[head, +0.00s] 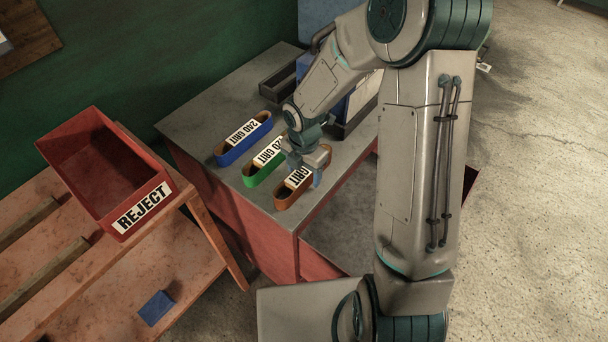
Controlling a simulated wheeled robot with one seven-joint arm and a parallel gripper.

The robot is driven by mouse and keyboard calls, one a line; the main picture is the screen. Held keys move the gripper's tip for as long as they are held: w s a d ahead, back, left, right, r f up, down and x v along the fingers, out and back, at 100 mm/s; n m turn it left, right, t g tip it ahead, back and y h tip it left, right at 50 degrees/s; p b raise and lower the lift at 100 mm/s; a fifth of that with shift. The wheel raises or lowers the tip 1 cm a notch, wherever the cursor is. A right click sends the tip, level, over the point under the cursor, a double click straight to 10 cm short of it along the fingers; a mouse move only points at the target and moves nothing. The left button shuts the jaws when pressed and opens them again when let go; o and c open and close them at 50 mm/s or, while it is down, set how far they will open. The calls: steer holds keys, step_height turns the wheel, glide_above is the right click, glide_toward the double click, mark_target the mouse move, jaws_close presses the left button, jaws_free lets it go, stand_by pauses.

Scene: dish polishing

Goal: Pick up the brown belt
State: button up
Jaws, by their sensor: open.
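The brown belt (287,201) lies on the grey bench top near its front edge, a narrow loop with a white label ending in "GRIT". My gripper (307,172) is open, right at the belt's far right part and partly covering it. Whether the fingers are around the belt or only above it cannot be told. A green belt (250,180) and a blue belt (228,158) lie beside it to the upper left, each with a white grit label.
A red bin marked REJECT (95,160) stands on a wooden table at the left. A small blue block (156,307) lies lower on that table. A dark tray (276,84) and a machine stand at the back of the bench (205,110).

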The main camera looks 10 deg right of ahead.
mark_target(304, 170)
steer(key=c, duration=1.2)
steer(key=shift+o, duration=0.2)
steer(key=shift+r, duration=0.1)
step_height(304, 170, up, 10)
steer(key=shift+p, duration=0.5)
